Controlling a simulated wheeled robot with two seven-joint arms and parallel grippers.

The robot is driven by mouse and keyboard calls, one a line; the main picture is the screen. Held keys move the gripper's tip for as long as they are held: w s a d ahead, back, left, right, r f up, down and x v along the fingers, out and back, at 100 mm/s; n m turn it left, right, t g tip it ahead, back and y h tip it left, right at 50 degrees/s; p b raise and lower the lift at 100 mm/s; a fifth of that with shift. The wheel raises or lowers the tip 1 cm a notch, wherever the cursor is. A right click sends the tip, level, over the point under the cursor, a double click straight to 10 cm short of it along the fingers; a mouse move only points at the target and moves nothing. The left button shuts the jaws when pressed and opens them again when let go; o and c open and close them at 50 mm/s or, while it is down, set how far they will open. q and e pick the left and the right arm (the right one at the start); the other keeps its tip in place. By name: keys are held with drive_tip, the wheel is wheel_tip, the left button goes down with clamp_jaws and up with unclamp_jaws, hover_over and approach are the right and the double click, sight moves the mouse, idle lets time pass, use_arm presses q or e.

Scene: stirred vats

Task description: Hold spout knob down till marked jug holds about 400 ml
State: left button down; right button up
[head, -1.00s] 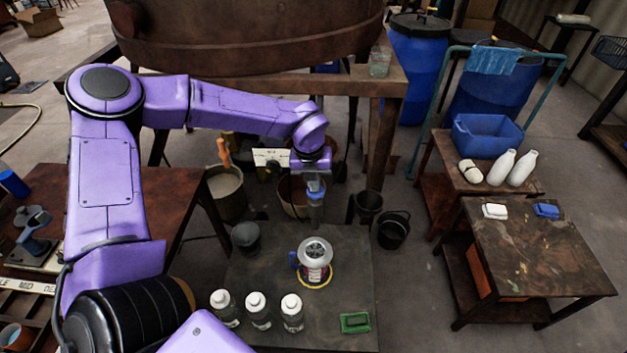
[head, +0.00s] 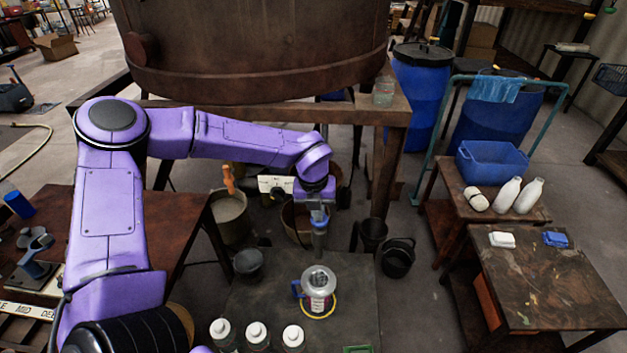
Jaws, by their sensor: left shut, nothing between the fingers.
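The jug (head: 318,291) stands on the dark low table in the lower middle of the head view. It has a blue handle on its left, a grey metallic top, a reddish label and a yellow ring around its foot. Its marks and liquid level are too small to read. My left gripper (head: 319,246) is shut and empty, pointing down just behind and above the jug, apart from it. The large brown vat (head: 250,60) rises behind my arm. I cannot make out the spout and its knob; my gripper and wrist cover that area. My right gripper is out of view.
White-capped bottles (head: 257,336) stand at the low table's front, beside a green item (head: 357,350). A grey pot (head: 248,264) is left of the jug. Buckets (head: 397,258) stand on the floor to the right. A white panel (head: 275,186) is left of my wrist.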

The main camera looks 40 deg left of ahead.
sight(314, 224)
use_arm(q)
wheel_tip(314, 224, up, 12)
drive_tip(key=s+b, duration=0.1)
drive_tip(key=b, duration=0.1)
drive_tip(key=shift+s+r+b, duration=0.15)
drive_tip(key=shift+b, duration=0.2)
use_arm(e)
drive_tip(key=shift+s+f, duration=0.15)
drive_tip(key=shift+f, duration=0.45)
